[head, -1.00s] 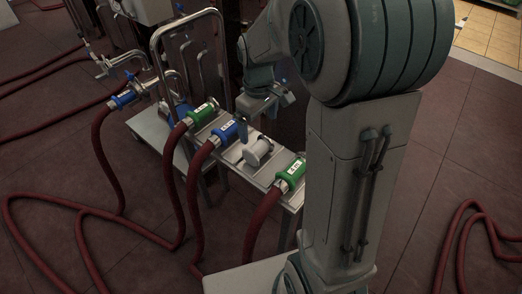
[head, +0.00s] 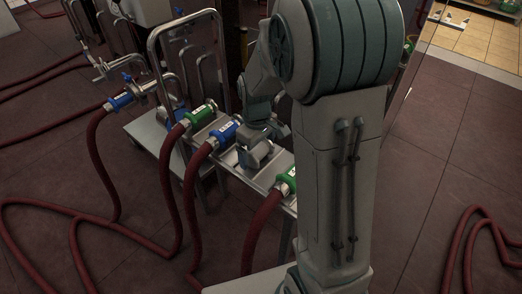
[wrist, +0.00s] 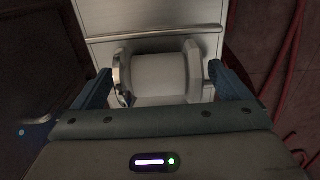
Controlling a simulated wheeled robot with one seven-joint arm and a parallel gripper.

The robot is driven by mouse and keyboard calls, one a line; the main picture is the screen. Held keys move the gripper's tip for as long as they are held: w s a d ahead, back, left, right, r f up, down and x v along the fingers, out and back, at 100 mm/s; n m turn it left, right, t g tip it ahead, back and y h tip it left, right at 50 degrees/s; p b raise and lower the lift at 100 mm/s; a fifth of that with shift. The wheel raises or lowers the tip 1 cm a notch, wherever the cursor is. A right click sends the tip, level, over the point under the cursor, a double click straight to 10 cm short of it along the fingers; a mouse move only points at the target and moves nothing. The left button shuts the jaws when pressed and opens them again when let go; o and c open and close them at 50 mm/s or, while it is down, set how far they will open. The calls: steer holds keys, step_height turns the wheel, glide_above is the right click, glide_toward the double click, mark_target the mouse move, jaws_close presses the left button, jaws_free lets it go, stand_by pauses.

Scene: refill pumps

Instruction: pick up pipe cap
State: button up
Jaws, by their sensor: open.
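The pipe cap (wrist: 158,76) is a pale grey cylinder with wider flanged ends, lying on its side on the metal cart top. In the wrist view it lies between the two blue fingers of my gripper (wrist: 160,72), one finger beyond each end. The fingers are apart and open, with a narrow gap visible at the right. A shiny metal ring shows at the cap's left end. In the head view my gripper (head: 254,143) is down at the cap's place on the cart and largely hides it.
The metal cart (head: 231,163) also carries a green coupling (head: 200,116) and a blue coupling (head: 224,133) left of the cap, and another green coupling (head: 287,178) to its right. Red hoses (head: 192,205) hang from them to the floor. A tall metal handle frame (head: 152,50) stands behind.

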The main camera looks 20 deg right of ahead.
mark_target(258, 147)
steer(key=c, duration=1.2)
steer(key=shift+r, duration=0.1)
steer(key=shift+r, duration=0.4)
step_height(258, 147, up, 4)
steer(key=shift+p, duration=1.1)
steer(key=s+d+r+p, duration=0.1)
steer(key=s+r, duration=0.1)
steer(key=s, duration=0.1)
steer(key=s+d+r, duration=0.1)
steer(key=s+r, duration=0.1)
steer(key=s, duration=0.2)
steer(key=s+d+r+p, duration=0.1)
steer(key=s+d+r, duration=0.1)
steer(key=s, duration=0.2)
steer(key=shift+p, duration=0.3)
